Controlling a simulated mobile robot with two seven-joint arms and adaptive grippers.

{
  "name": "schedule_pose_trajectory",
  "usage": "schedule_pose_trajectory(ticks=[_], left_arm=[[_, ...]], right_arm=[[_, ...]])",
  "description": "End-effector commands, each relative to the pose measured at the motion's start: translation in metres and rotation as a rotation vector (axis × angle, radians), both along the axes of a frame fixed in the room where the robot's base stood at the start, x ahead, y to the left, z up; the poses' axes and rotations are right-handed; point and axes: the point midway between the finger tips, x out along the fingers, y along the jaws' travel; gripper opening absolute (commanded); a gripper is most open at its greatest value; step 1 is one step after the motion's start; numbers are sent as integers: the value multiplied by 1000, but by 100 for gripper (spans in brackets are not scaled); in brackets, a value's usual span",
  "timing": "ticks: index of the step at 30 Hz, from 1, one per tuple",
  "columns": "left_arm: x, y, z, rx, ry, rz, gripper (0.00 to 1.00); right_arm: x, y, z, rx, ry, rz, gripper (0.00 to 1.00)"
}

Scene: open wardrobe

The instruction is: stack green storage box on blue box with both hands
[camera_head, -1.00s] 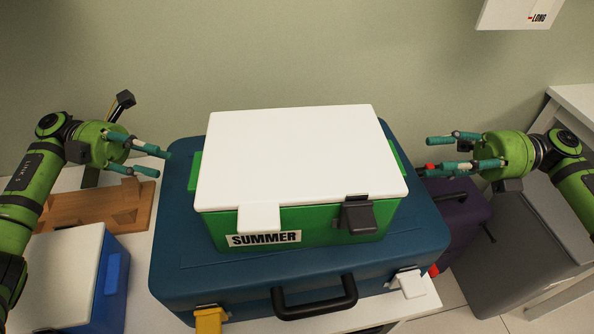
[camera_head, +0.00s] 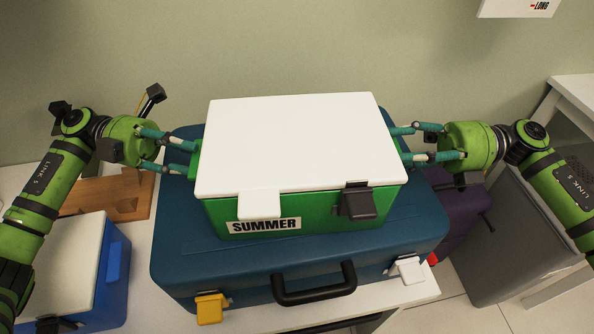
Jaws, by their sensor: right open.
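The green storage box (camera_head: 385,205) has a white lid (camera_head: 290,145) and a "SUMMER" label, and sits flat on a dark blue suitcase (camera_head: 230,270). The blue box (camera_head: 113,275), also with a white lid (camera_head: 60,255), stands at the lower left, partly cut off by the picture edge and my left arm. My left gripper (camera_head: 193,158) is open at the green box's left side. My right gripper (camera_head: 398,145) is open at its right side. The fingertips of both are close to the box sides; contact is not clear.
A wooden tray (camera_head: 105,200) lies on the white table behind the blue box. A purple case (camera_head: 465,205) and a grey bin (camera_head: 510,250) stand at the right. A yellow latch (camera_head: 211,308) and black handle (camera_head: 315,290) stick out at the suitcase's front.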

Motion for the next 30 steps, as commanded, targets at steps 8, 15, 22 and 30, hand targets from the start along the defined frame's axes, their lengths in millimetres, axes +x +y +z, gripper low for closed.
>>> schedule_pose_trajectory(ticks=[8,15,22,30], left_arm=[[0,0,0,0,0,-1,0],[0,0,0,0,0,-1,0],[0,0,4,-2,-2,-1,0],[0,0,26,-2,-2,-1,0]], right_arm=[[0,0,0,0,-1,0,0],[0,0,0,1,-1,0,0],[0,0,5,3,-2,0,0],[0,0,26,3,-2,0,0]])
